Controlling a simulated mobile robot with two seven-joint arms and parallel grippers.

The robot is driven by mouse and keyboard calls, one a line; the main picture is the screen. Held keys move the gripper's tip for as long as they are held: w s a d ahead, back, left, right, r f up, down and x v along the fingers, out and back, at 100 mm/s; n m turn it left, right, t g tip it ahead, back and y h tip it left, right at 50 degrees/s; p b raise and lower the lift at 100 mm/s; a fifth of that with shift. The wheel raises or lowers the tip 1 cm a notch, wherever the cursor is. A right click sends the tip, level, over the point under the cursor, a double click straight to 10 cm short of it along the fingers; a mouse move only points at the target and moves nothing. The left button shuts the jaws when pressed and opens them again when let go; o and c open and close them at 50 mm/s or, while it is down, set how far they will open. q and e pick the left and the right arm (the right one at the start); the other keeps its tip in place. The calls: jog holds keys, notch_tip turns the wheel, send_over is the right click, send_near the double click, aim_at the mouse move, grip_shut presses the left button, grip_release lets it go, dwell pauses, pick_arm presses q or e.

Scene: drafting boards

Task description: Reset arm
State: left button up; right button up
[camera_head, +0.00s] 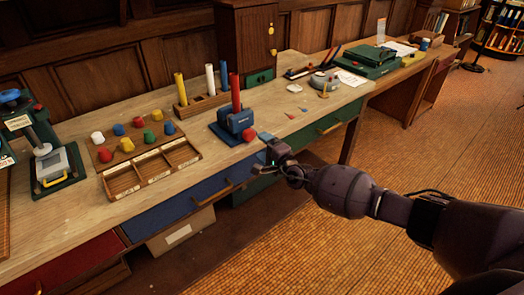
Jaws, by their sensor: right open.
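My right arm (345,192) reaches in from the right, dark and jointed, over the floor in front of the desk. My right gripper (266,139) is at the desk's front edge, just right of a blue block-shaped device (236,124) with a red upright rod (235,92). It is open, and I see nothing held in it; its fingertips are small and hard to make out. A red round knob (249,134) lies between the device and the gripper. I cannot tell whether the gripper touches the desk. My left gripper is not in view.
The long wooden desk (70,215) has a divided wooden tray (152,168), a board of colored knobs (136,141) and a rack of colored rods (200,103). A blue drawer (185,200) and green drawer (325,122) face the front. The floor (440,130) at right is open.

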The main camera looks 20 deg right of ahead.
jog(key=shift+s+d, duration=0.15)
jog(key=shift+s, duration=0.2)
dwell(0.3)
